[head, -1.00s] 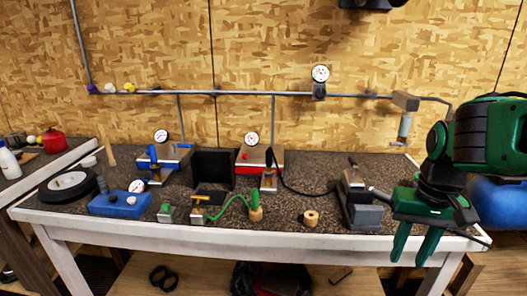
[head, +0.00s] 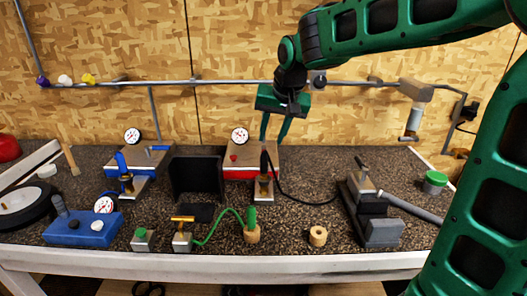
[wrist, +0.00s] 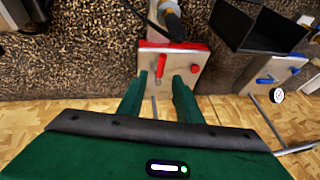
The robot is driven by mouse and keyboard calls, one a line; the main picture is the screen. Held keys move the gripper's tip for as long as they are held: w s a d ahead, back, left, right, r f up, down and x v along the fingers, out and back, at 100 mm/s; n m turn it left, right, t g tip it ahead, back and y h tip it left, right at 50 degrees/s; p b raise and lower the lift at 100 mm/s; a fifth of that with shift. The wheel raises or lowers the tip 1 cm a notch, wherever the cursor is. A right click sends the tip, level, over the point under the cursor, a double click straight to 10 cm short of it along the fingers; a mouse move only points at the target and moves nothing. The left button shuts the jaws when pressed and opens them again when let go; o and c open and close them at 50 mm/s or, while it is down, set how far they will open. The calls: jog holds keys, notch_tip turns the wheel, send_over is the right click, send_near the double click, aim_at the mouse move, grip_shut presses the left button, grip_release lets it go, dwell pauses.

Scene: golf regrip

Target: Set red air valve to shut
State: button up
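The red air valve is a small red lever (wrist: 160,66) on the red-edged station (wrist: 190,52) in the wrist view. It runs roughly in line with the thin pipe behind it. A round red knob (wrist: 195,68) sits beside it. In the head view the red station (head: 240,174) is at the back middle, and its lever is hidden behind my gripper and the black-hosed tool. My gripper (head: 273,138) points down over the station's right rear. It is open and empty. In the wrist view its fingertips (wrist: 159,78) appear on either side of the lever; contact cannot be told.
A black box (head: 197,178) stands left of the red station. The blue station (head: 139,157) lies beyond it, its blue lever (wrist: 267,80) lying crosswise. A clamp tool (head: 264,188) with a black hose stands in front. A wall pipe (head: 235,82) runs behind my gripper.

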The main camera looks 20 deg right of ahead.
jog(key=x, duration=0.8)
jog(key=shift+s+a, duration=0.1)
jog(key=shift+a, duration=0.1)
grip_shut()
